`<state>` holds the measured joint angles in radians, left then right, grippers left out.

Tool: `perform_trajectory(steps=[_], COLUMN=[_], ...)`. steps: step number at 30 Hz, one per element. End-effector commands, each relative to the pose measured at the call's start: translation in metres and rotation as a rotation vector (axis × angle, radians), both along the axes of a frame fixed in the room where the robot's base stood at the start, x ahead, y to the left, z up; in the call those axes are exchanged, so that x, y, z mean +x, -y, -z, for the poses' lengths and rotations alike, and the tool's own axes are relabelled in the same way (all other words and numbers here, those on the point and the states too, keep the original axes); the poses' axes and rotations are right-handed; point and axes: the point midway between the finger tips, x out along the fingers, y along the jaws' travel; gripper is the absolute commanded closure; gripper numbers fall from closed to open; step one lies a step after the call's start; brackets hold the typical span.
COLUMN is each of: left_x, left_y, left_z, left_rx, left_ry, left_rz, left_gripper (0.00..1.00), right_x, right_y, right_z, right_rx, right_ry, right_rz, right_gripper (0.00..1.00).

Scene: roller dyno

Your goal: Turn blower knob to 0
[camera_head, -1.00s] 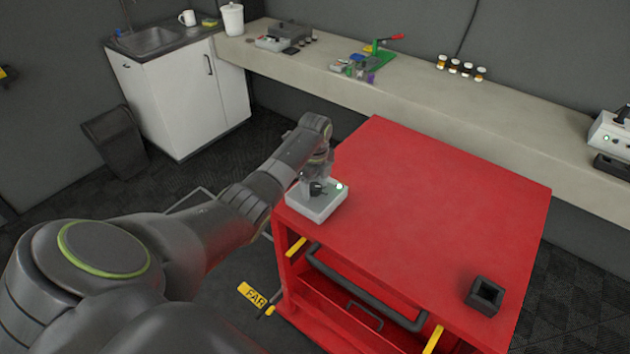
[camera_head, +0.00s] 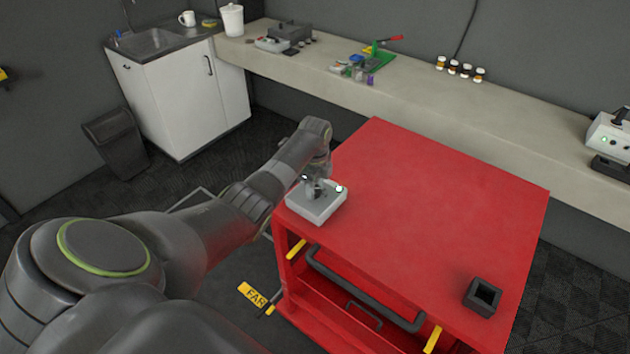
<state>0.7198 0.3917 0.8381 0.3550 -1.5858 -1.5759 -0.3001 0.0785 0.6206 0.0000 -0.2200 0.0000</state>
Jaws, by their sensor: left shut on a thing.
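A light grey control box (camera_head: 316,211) sits on the near left corner of the red cart top. A small white round light shows at its right back edge. My left gripper (camera_head: 314,193) reaches down onto the top of the box from the left and is shut on the blower knob there. The gripper hides most of the knob, so its pointer and marks cannot be read. My right gripper is out of view.
The red cart top (camera_head: 430,200) is mostly bare, with a black open square holder (camera_head: 483,297) at its front right. A long bench (camera_head: 420,115) with several small items runs behind. A sink cabinet (camera_head: 180,95) and a dark bin (camera_head: 117,142) stand at the left.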

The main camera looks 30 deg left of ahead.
Motion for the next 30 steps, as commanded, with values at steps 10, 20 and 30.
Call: perform_trajectory(steps=[10,20,30], left_x=[0.000,0.001,0.001], left_y=[-0.001,-0.001,-0.002], left_z=[-0.003,-0.001,0.000], left_rx=[0.002,0.002,0.003], left_ry=[-0.003,-0.002,-0.002], left_rz=[-0.328,-0.640,-0.963], left_gripper=[0.85,0.85,0.85], right_x=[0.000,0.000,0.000], right_y=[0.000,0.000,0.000], right_z=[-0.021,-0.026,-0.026], right_rx=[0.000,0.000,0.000], right_ry=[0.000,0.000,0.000], right_rz=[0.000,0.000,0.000], right_gripper=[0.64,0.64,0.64])
